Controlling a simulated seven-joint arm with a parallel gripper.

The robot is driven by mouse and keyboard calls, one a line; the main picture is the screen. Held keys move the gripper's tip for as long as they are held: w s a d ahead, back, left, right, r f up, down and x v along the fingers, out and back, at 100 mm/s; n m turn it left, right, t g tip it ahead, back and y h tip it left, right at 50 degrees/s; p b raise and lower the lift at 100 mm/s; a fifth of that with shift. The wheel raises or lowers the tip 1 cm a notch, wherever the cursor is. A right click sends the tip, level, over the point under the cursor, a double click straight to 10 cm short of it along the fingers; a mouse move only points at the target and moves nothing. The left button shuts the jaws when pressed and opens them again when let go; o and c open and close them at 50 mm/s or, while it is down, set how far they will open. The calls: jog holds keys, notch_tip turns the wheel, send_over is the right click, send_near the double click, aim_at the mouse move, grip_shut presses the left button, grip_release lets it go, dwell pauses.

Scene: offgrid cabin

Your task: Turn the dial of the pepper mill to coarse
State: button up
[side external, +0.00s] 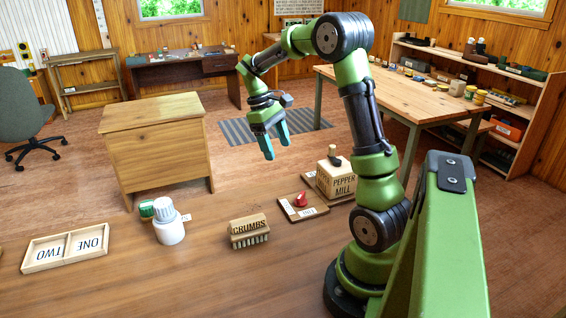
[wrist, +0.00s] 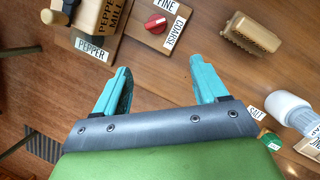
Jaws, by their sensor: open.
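The pepper mill (side external: 336,182) is a pale block lettered PEPPER MILL with a dark crank on top; its edge shows in the wrist view (wrist: 97,15). Beside it, a red dial (side external: 300,199) sits on a flat wooden board (side external: 291,211). In the wrist view the dial (wrist: 155,23) has a white stripe, between a FINE label (wrist: 165,7) and a COARSE label (wrist: 177,33). I cannot tell which label the stripe marks. My gripper (side external: 275,149) is open and empty, above the table and apart from the dial; its two teal fingers show in the wrist view (wrist: 160,67).
A CRUMBS brush (side external: 249,229) lies left of the dial board. Bare tabletop (side external: 205,245) lies between bottle and brush.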

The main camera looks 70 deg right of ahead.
jog(key=n, duration=0.2)
send_near(301, 195)
jog(key=shift+g, duration=0.4)
jog(key=x, duration=0.8)
jog(key=shift+w+f, duration=0.3)
jog(key=shift+f, duration=0.1)
jog(key=c, duration=1.1)
jog(key=shift+o, duration=0.2)
